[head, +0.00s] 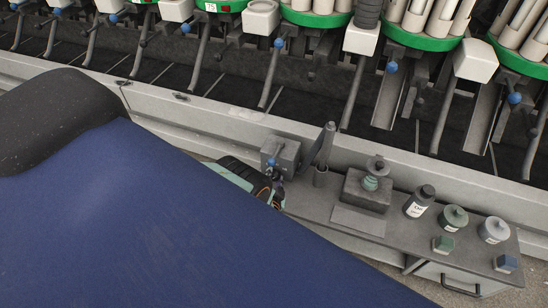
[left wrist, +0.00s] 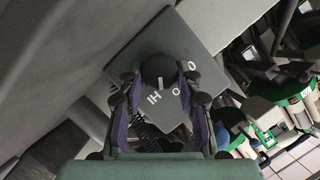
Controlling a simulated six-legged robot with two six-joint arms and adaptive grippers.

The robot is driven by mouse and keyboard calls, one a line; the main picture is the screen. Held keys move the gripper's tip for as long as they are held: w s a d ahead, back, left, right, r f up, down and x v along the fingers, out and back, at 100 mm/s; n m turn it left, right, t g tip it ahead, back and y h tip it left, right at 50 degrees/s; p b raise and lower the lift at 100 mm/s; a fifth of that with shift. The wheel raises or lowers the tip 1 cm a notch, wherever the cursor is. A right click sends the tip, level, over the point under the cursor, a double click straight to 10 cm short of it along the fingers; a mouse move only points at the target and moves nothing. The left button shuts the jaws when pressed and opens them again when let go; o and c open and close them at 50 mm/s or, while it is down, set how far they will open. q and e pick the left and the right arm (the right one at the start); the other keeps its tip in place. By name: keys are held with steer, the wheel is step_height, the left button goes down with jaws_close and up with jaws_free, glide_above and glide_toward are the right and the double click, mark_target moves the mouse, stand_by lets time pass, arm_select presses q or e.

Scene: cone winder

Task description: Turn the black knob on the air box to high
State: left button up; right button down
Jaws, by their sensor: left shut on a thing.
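The air box (head: 287,152) is a small grey box on the machine's ledge in the head view. In the left wrist view its dark face plate (left wrist: 203,62) carries white letters, with "HI" and two "O" shapes readable. The black knob (left wrist: 158,68) stands on that plate; its white mark points down the picture, close to the direction of "HI". My left gripper (left wrist: 159,80) has a finger on each side of the knob and is shut on it. In the head view the left gripper (head: 276,180) is at the box, and the knob is not clearly visible. My right gripper is not in view.
A short post (head: 321,172) stands close to the box. Winder spindles line the back.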

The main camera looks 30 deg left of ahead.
arm_select(q)
steer(key=o, duration=1.1)
steer(key=shift+o, duration=0.2)
steer(key=v, duration=1.2)
steer(key=shift+a, duration=0.1)
